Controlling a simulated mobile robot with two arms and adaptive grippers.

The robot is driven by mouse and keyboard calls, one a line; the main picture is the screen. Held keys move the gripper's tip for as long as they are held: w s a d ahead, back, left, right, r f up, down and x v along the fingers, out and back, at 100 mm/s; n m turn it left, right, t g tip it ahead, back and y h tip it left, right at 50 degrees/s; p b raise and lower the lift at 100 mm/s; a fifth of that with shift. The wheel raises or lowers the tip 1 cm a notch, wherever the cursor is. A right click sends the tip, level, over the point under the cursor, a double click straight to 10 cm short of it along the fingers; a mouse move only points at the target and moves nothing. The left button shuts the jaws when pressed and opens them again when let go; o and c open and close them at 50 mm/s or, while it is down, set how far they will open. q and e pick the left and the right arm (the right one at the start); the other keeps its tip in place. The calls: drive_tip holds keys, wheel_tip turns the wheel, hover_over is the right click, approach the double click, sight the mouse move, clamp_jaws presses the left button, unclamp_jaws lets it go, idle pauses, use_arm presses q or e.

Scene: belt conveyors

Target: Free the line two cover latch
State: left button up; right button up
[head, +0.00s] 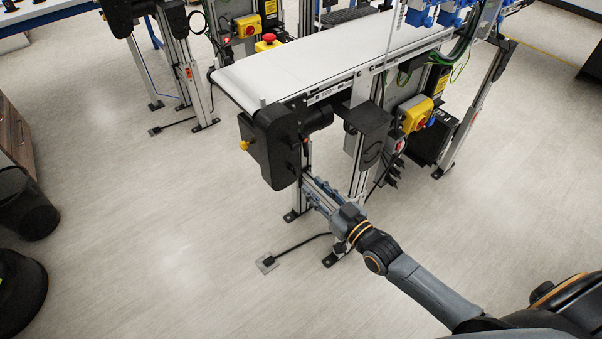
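A black drive cover (272,150) hangs at the near end of a white belt conveyor (300,62). A small yellow knob (244,145), perhaps the cover latch, sticks out on the cover's left side. No readable label tells which line this is. My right gripper (312,188) comes in from the lower right and points at the cover's lower right side. Its fingers are small and overlap the conveyor leg behind them, so I cannot tell their opening or any contact. My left gripper is not in view.
A yellow box with a red switch (414,113) is on the conveyor's right side. A red stop button (268,38) shows behind the belt. A cable runs to a floor plate (266,263). Black bins (25,204) stand at the left.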

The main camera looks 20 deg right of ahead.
sight(294, 170)
drive_tip(key=x, duration=0.6)
drive_tip(key=shift+w, duration=0.2)
drive_tip(key=shift+c, duration=0.2)
clamp_jaws()
